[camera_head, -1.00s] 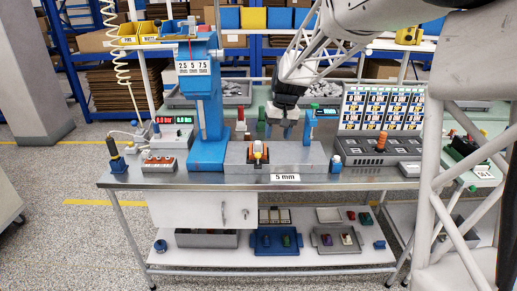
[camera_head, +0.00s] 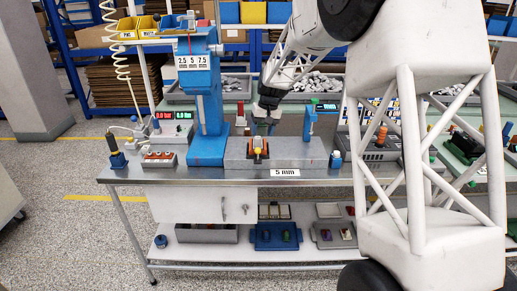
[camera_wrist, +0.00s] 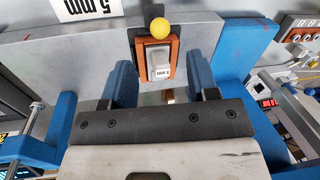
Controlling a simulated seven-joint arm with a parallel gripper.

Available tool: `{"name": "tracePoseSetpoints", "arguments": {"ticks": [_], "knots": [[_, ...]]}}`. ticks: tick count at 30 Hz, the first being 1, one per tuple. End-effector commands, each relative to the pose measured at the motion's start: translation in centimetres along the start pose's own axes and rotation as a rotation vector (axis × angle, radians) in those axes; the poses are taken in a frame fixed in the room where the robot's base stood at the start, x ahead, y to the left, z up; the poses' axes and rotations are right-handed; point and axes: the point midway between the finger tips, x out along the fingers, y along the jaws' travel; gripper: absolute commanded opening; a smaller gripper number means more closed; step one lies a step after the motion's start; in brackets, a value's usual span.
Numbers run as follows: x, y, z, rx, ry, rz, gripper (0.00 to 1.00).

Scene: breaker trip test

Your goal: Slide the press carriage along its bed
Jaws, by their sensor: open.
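The press carriage (camera_head: 258,158) is a small orange block with a light grey breaker and a yellow ball knob on its front. It sits on the grey bed (camera_head: 300,152), left of the bed's middle. In the wrist view the carriage (camera_wrist: 173,50) lies between the blue fingers, with visible gaps on both sides. The yellow knob (camera_wrist: 158,25) is just past the fingertips. My gripper (camera_head: 264,128) is open and empty, just above and behind the carriage; its fingers also show in the wrist view (camera_wrist: 160,70).
The blue press column (camera_head: 208,110) stands left of the carriage, with a "2.5 5 7.5" scale. A blue post (camera_head: 308,124) stands at the bed's right part. A "5 mm" label (camera_head: 285,173) is on the bench's front edge. The bed is clear right of the carriage.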

Motion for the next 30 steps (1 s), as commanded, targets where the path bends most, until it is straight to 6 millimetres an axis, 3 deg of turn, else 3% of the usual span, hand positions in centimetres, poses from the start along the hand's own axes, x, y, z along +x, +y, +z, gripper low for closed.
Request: {"name": "tracePoseSetpoints", "arguments": {"ticks": [8, 24, 30], "knots": [[1.0, 0.0, 0.0, 0.0, -0.001, 0.0, 0.54], [6.9, 0.0, 0.0, 0.0, -0.002, 0.0, 0.54], [7.7, 0.0, 0.0, 0.0, 0.001, 0.0, 0.54]]}}
